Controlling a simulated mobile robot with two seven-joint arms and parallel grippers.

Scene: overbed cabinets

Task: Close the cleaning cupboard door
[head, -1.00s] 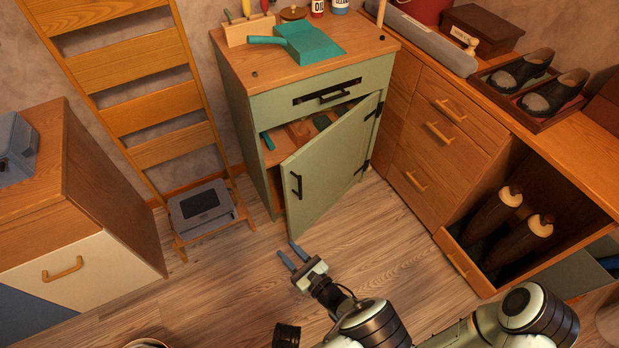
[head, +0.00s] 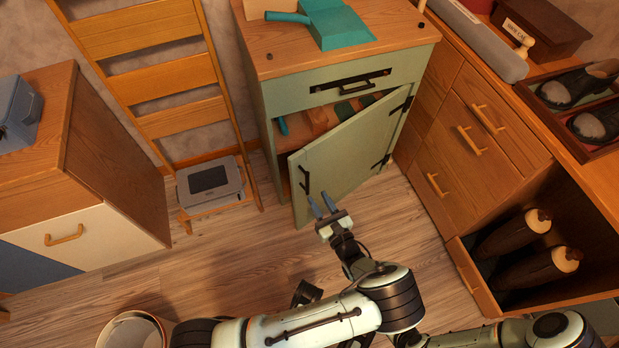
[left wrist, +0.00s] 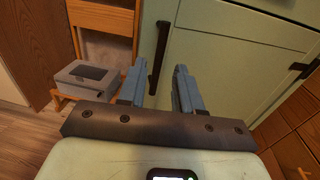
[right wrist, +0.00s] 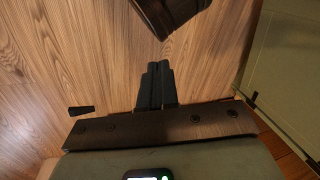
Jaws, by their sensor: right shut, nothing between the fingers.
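The cleaning cupboard door (head: 345,160) is a pale green panel standing partly open on the green cupboard (head: 290,98). Its hinges are at the right and its free edge is at the left. A dark bar handle (head: 304,182) is near that free edge; in the left wrist view the handle (left wrist: 159,58) appears between the fingers. My left gripper (head: 321,203) is open at the door's outer face, close to the handle; contact cannot be told. My right gripper (right wrist: 155,82) is shut and empty, over the wooden floor in the right wrist view.
Items show inside the cupboard (head: 312,120) above the door. A wooden ladder (head: 165,85) and a grey box (head: 210,185) stand left. Wooden drawers (head: 470,140) and an open compartment with boots (head: 515,235) are right. A bin (head: 135,330) stands at the front left.

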